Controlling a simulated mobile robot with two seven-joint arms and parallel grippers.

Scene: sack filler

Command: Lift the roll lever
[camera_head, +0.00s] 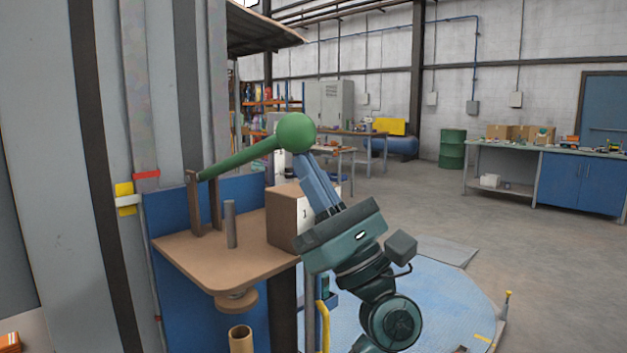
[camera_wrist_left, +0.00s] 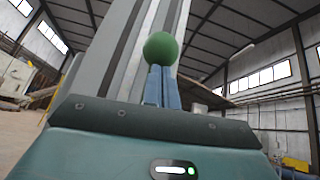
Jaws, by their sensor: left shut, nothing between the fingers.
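The roll lever is a green bar (camera_head: 238,158) with a green ball knob (camera_head: 295,132) at its right end. It slopes up to the right from a brown bracket (camera_head: 195,205) at the machine. My left gripper (camera_head: 303,156) comes up from the lower right, its blue fingers shut together and empty, tips right under the knob. In the left wrist view the knob (camera_wrist_left: 160,48) sits just past the fingertips (camera_wrist_left: 160,70), which look in contact with it or very close; I cannot tell which. My right gripper is not in view.
A tall grey machine wall (camera_head: 50,120) stands at left. Open floor (camera_head: 540,250) lies to the right.

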